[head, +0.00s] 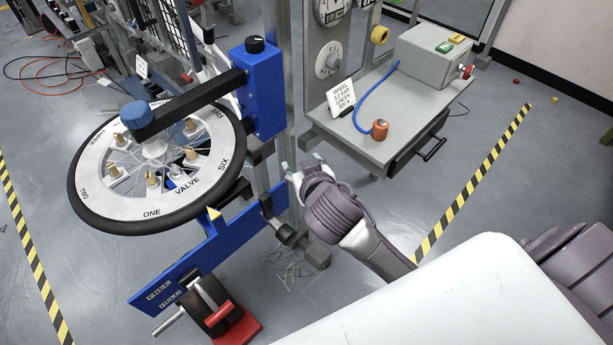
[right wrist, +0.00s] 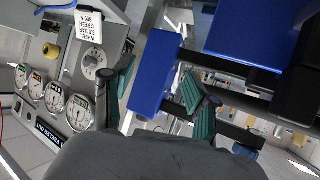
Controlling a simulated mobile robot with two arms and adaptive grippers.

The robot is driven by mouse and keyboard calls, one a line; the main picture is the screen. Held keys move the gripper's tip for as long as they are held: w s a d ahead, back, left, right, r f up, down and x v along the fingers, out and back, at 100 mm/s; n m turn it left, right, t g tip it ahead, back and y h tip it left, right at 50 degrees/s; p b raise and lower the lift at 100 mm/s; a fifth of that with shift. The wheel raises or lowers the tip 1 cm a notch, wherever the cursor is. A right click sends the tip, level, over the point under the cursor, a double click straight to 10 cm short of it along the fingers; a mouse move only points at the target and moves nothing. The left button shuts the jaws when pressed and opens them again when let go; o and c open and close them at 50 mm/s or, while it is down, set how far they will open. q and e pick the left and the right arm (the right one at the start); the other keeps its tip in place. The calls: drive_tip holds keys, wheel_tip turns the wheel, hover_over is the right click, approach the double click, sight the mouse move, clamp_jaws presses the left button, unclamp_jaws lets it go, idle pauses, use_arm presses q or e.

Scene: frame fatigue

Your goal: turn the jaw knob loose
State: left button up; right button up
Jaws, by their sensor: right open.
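A blue stand holds a spoked wheel (head: 150,212) lying flat. The stand's upper blue housing (head: 264,92) has a black knob (head: 255,44) on top, and a blue knob (head: 136,114) tops the arm over the hub. A small dark knob or clamp (head: 285,234) sits by the lower blue plate (head: 225,240). I cannot tell which is the jaw knob. My right gripper (head: 301,168) is open beside the grey post, above and right of the plate's end. In the right wrist view its green-padded fingers (right wrist: 160,95) are apart, with a blue block (right wrist: 157,72) beyond them. My left gripper is not seen.
A grey bench (head: 380,130) with a sign, blue hose and grey box stands at the right. A gauge panel (right wrist: 50,90) shows in the right wrist view. A red-based roller (head: 215,310) lies low in front. Floor between the bench and yellow-black tape is clear.

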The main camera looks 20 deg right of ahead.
drive_tip(key=shift+s+f, duration=0.3)
drive_tip(key=shift+o, duration=0.2)
